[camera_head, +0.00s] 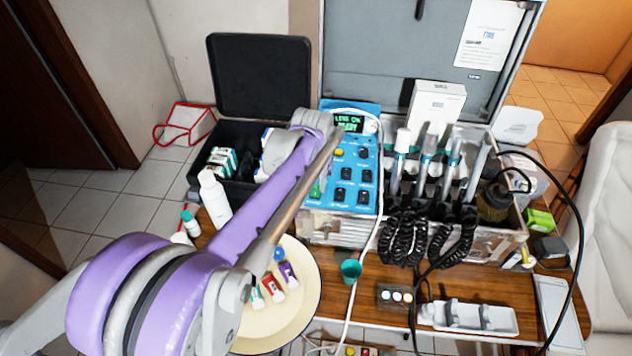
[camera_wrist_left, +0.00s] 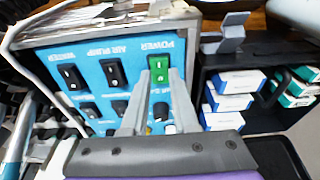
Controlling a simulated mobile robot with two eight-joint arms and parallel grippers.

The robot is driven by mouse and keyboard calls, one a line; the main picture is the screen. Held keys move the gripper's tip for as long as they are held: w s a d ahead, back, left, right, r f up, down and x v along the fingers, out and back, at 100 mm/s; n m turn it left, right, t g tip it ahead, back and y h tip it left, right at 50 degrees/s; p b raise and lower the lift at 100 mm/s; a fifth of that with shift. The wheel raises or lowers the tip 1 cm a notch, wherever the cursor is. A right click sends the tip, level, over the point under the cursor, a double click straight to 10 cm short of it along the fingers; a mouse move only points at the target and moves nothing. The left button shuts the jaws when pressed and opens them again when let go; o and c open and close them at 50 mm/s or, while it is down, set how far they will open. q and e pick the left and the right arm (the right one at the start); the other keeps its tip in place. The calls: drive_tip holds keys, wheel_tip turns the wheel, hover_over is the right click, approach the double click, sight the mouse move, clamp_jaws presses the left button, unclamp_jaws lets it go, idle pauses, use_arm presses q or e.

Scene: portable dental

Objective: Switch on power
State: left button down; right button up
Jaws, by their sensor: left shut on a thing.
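The blue control panel (camera_head: 352,165) of the portable dental unit stands at the middle of the head view, with black rocker switches and a small screen (camera_head: 349,123) showing green text. In the left wrist view the panel (camera_wrist_left: 85,55) appears upside down. The green power switch (camera_wrist_left: 158,70) sits under the word POWER there. My left gripper (camera_wrist_left: 160,88) has a finger on each side of this switch and is shut on it. In the head view my purple arm covers part of the panel's left side. My right gripper is not in view.
Handpieces (camera_head: 425,165) with coiled black hoses stand right of the panel. An open black case (camera_head: 261,78) is at its left. A white bottle (camera_head: 214,197) and a cream plate (camera_head: 296,318) with small tubes lie near my arm. A green cup (camera_head: 350,270) stands in front.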

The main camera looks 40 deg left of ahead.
use_arm(q)
drive_tip(key=shift+t, duration=0.3)
drive_tip(key=c, duration=1)
unclamp_jaws()
drive_tip(key=shift+o, duration=0.2)
drive_tip(key=shift+s+r, duration=0.1)
drive_tip(key=p+v, duration=0.1)
drive_tip(key=v, duration=0.9)
drive_tip(key=shift+d+r, duration=0.25)
drive_tip(key=shift+s, duration=0.1)
